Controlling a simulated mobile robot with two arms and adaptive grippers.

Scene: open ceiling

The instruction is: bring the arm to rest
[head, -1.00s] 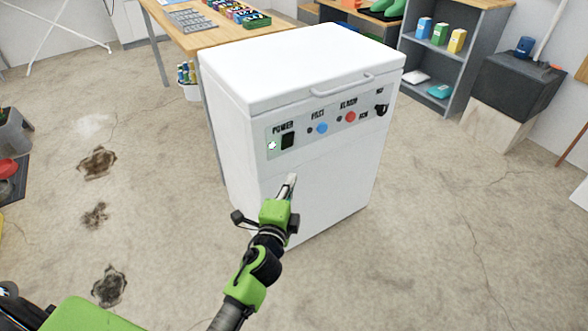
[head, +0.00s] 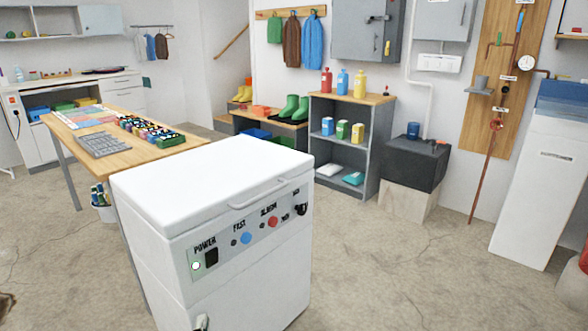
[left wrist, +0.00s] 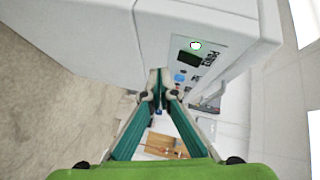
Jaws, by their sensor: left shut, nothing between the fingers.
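My left gripper (left wrist: 159,95) is shut and empty in the left wrist view, close in front of the white chest freezer (left wrist: 90,35). In the head view only its tip (head: 202,321) shows at the bottom edge, in front of the freezer's front face (head: 270,280). The freezer's lid is closed. Its control panel has a power switch (head: 211,257) with a lit lamp (head: 196,266), a blue button (head: 246,238), a red button (head: 272,222) and a black knob (head: 302,209). The rest of the left arm is out of the head view. My right gripper is not in view.
A wooden table (head: 150,152) with trays stands behind the freezer at left. A grey shelf (head: 345,155) with bottles, a dark box on a block (head: 415,160) and a white tall unit (head: 540,185) stand along the back. The floor (head: 420,270) at right is clear.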

